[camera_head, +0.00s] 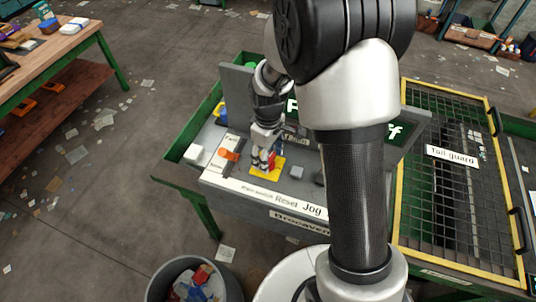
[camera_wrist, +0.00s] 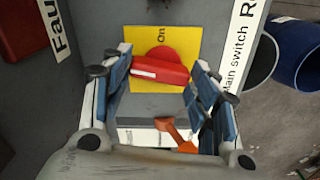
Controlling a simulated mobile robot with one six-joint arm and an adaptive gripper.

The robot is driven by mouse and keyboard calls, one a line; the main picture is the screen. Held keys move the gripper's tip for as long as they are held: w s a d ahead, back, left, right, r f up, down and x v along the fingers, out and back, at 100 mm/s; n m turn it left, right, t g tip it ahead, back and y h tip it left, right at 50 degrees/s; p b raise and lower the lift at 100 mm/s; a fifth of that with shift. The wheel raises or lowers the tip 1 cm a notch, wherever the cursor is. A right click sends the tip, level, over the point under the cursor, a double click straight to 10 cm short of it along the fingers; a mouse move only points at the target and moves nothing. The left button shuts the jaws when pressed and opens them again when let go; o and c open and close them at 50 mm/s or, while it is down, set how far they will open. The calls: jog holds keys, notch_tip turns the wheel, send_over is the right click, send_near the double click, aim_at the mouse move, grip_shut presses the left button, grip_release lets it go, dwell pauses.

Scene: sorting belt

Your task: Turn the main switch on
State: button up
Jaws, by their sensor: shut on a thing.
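The main switch is a red rotary handle (camera_wrist: 160,70) on a yellow plate (camera_wrist: 187,38) in the wrist view. The handle lies crosswise there, with a white stripe toward its left end. The word "On" is on the plate above it, beside the round red base. My gripper (camera_wrist: 162,82) has its blue-padded fingers at the two ends of the handle and is shut on it. In the head view, my gripper (camera_head: 266,158) reaches down over the yellow plate (camera_head: 262,177), and a bit of the red handle (camera_head: 271,161) shows beside the fingers.
An orange lever (camera_head: 229,155) stands left of the plate; it shows low in the wrist view (camera_wrist: 178,137). A small grey button (camera_head: 297,172) is to the right. The yellow-framed tail guard (camera_head: 451,152) is farther right. A bin (camera_head: 193,283) stands in front of the panel.

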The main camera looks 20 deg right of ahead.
jog(key=m, duration=0.4)
jog(key=shift+m, duration=0.3)
jog(key=m, duration=0.3)
jog(key=shift+s+m+b, duration=0.1)
jog(key=shift+m+b, duration=0.2)
jog(key=m, duration=0.3)
jog(key=shift+m, duration=0.3)
jog(key=shift+s+m, duration=0.1)
jog(key=shift+m, duration=1.6)
jog(key=o, duration=1.1)
jog(key=shift+c, duration=0.2)
